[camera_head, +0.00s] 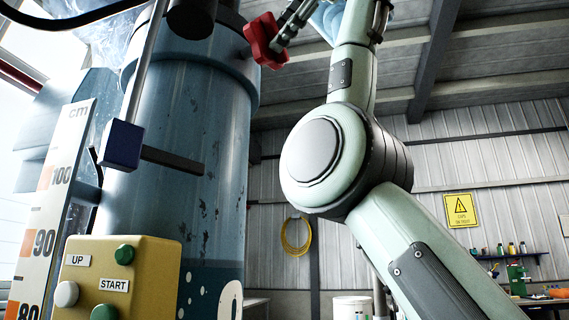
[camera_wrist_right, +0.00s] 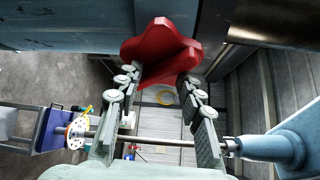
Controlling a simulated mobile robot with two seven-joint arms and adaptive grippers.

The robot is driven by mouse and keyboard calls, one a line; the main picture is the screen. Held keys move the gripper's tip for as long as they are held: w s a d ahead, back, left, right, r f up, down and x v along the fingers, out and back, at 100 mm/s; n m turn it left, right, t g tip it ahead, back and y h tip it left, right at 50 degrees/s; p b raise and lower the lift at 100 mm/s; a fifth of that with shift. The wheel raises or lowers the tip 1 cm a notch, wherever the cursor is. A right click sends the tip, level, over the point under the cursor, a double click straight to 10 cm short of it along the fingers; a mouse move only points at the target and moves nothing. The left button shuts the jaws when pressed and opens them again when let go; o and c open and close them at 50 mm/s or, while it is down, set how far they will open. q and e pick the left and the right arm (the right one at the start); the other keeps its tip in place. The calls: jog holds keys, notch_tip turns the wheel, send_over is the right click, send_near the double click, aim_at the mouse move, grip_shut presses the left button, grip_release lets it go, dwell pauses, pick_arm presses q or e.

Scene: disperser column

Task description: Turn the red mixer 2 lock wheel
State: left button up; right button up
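The red lock wheel (camera_head: 264,41) sits at the upper right side of the big blue column. In the right wrist view the lobed red wheel (camera_wrist_right: 160,48) is at the top centre. My right gripper (camera_head: 281,38) reaches it from the right and above. In the wrist view my right gripper's fingers (camera_wrist_right: 160,76) stand wide apart, with the wheel's near edge between their tips. I cannot tell whether both fingers press on it. My left gripper is not in view.
The blue column (camera_head: 190,130) fills the left. A yellow control box (camera_head: 140,285) stands in front, beside a centimetre scale (camera_head: 50,215). A blue block (camera_head: 121,145) on a rod is near the column. A shelf with bottles (camera_head: 510,253) is at the far right.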

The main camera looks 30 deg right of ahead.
jog(key=s+d+f+n+t+y+b, duration=0.3)
jog(key=s+n+y, duration=0.35)
jog(key=n, duration=1.25)
jog(key=w+d+f+h, duration=0.1)
jog(key=w+d+f, duration=0.2)
jog(key=w+f, duration=0.3)
jog(key=w+d+f+h, duration=0.1)
jog(key=w+d+f, duration=0.1)
jog(key=w+f, duration=0.5)
jog(key=w+d+f+g+h, duration=0.1)
jog(key=w+d+f, duration=0.2)
jog(key=w+f, duration=0.4)
jog(key=w, duration=0.5)
jog(key=shift+w+d+n, duration=0.35)
jog(key=shift+n, duration=0.05)
